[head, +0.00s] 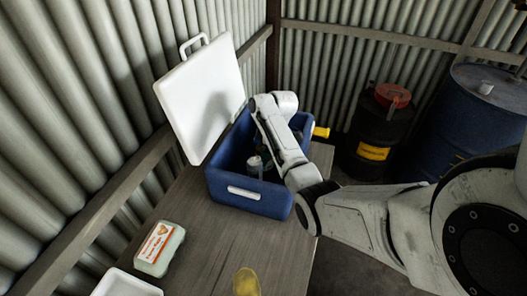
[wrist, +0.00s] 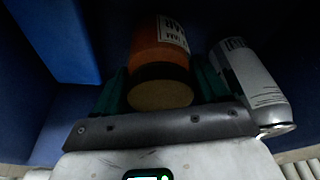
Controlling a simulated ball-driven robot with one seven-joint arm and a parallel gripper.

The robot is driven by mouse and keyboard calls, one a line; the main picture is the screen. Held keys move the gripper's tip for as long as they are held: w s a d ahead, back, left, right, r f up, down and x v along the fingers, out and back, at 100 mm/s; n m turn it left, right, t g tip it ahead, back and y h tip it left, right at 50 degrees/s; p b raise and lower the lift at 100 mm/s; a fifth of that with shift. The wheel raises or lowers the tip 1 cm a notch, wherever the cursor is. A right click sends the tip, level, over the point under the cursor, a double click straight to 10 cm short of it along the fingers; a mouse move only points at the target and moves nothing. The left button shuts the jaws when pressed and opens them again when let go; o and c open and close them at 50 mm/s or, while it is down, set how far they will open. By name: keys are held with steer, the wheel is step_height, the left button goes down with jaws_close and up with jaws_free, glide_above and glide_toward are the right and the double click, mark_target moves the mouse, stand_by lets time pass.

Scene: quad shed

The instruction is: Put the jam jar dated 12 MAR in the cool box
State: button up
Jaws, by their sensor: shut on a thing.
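The blue cool box (head: 222,187) stands on the bench in the head view, its white lid (head: 205,98) open and tilted back. In the wrist view my gripper (wrist: 160,88) is shut on a jam jar (wrist: 158,57) with orange-brown contents and a pale gold lid. Its white label is upside down; "JAM" and "MAR" seem to show, but I cannot read the day. Blue walls (wrist: 62,40) surround the jar, so it is inside the box. Whether it touches the floor is unclear. In the head view my arm hides the jar.
A silvery can (wrist: 252,85) lies close to the right finger inside the box. On the bench are an egg carton (head: 160,248), a white tray (head: 124,285) and a yellow cup (head: 246,283). Dark and blue drums (head: 484,120) stand behind at right.

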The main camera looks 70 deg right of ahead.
steer(key=o, duration=1.5)
steer(key=shift+c, duration=0.2)
steer(key=v, duration=1.1)
steer(key=shift+w, duration=0.1)
steer(key=shift+r+p, duration=0.3)
steer(key=shift+r, duration=0.25)
